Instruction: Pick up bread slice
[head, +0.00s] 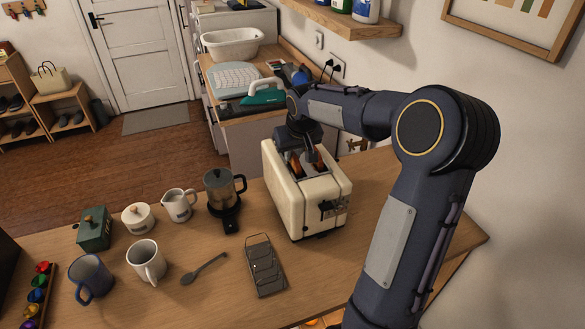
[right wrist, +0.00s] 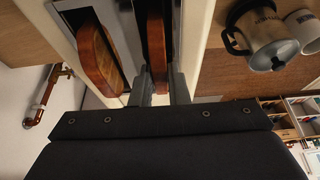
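Two browned bread slices stand upright in the slots of a cream toaster (head: 301,208) on the wooden counter. In the head view, one slice (head: 296,166) is in the left slot and the other (head: 318,158) in the right slot. The right wrist view shows both slices close up, one at left (right wrist: 97,55) and one near the middle (right wrist: 156,45). My right gripper (head: 309,150) is over the toaster top. Its fingers (right wrist: 161,88) lie on either side of the middle slice; whether they press on it is unclear. My left gripper is out of view.
A dark kettle or press (head: 221,188), a small white jug (head: 178,205), a white mug (head: 147,262) and a blue mug (head: 91,279) stand left of the toaster. A spoon (head: 204,269) and a dark slotted rack (head: 264,266) lie in front. The counter's right end is mostly clear.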

